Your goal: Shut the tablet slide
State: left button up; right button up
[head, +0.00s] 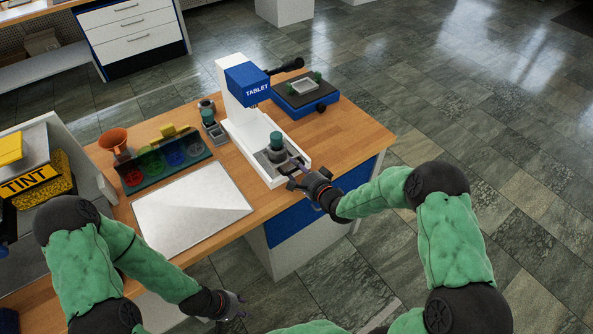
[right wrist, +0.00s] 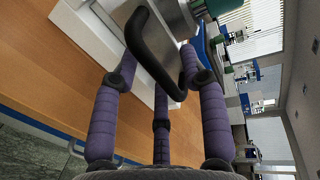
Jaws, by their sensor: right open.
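The tablet press (head: 247,85) has a blue head marked TABLET over a long white base. Its grey slide (head: 268,165) sits out at the base's near end, clear of the head, with a dark green cylinder (head: 277,141) on it. My right gripper (head: 296,174) is at the slide's front. In the right wrist view its purple fingers (right wrist: 163,88) are open around the slide's black handle (right wrist: 150,47); I cannot tell whether they touch it. My left gripper (head: 236,303) hangs low, off the table's near edge, too small to read.
A white sheet (head: 192,208) lies left of the press. Behind it stand a rack with coloured discs (head: 165,160) and an orange funnel (head: 113,138). A blue-and-black device (head: 305,93) stands right of the press. The wooden table (head: 350,135) is bare at its right end.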

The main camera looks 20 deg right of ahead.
grip_shut()
jog(key=shift+w, duration=0.1)
jog(key=r+b+x, duration=0.1)
jog(key=x, duration=0.3)
jog(key=b+x, duration=0.2)
jog(key=x, duration=0.3)
jog(key=r+b+x, duration=0.1)
jog(key=b+x, duration=0.1)
jog(key=x, duration=0.2)
jog(key=shift+w+a+r, duration=0.25)
jog(key=shift+w, duration=0.3)
jog(key=shift+w+a+b, duration=0.15)
jog(key=shift+w+b, duration=0.2)
jog(key=shift+w, duration=0.15)
jog(key=shift+r, duration=0.2)
